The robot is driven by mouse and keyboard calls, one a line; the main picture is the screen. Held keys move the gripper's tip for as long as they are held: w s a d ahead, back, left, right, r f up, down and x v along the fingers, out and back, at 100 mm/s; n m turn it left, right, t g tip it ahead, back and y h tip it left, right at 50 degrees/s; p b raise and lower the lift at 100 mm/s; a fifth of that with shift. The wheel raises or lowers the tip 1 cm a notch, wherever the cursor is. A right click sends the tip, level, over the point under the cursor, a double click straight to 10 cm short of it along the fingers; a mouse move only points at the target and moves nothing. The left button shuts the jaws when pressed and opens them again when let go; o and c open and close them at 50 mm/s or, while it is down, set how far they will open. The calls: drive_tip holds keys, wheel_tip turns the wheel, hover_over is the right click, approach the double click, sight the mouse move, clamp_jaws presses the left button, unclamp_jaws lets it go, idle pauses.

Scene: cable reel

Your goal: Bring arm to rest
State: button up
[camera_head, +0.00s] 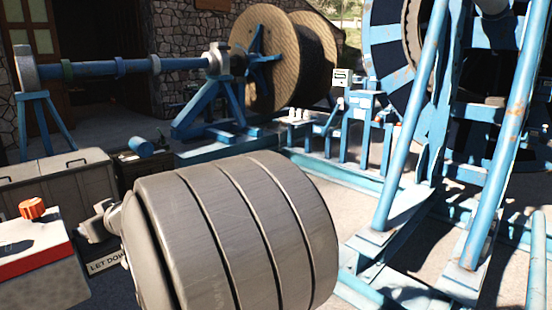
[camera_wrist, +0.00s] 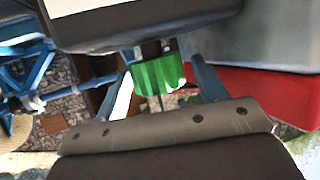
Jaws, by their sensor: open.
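My gripper (camera_wrist: 163,82) shows in the wrist view, with one finger at each side of the middle and a wide gap between them. A green ribbed piece (camera_wrist: 160,74) appears in that gap. I cannot tell whether the fingers touch it. The gripper is open. In the head view I do not see the gripper. A big grey grooved cylinder fills the lower middle there, and I cannot tell whether it is part of my arm.
A box with a red stripe (camera_head: 32,262) and an orange-red knob (camera_head: 32,208) stands at the lower left. A grey case (camera_head: 60,180) lies behind it. A wooden cable reel (camera_head: 270,60) and blue steel frames (camera_head: 415,110) stand behind. Paved ground shows between them.

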drive_tip(key=shift+n+g+y, duration=0.5)
drive_tip(key=shift+n+g, duration=1.2)
drive_tip(key=shift+g, duration=0.3)
drive_tip(key=shift+s+d+r, duration=0.1)
drive_tip(key=shift+d+r, duration=0.15)
drive_tip(key=shift+d, duration=0.35)
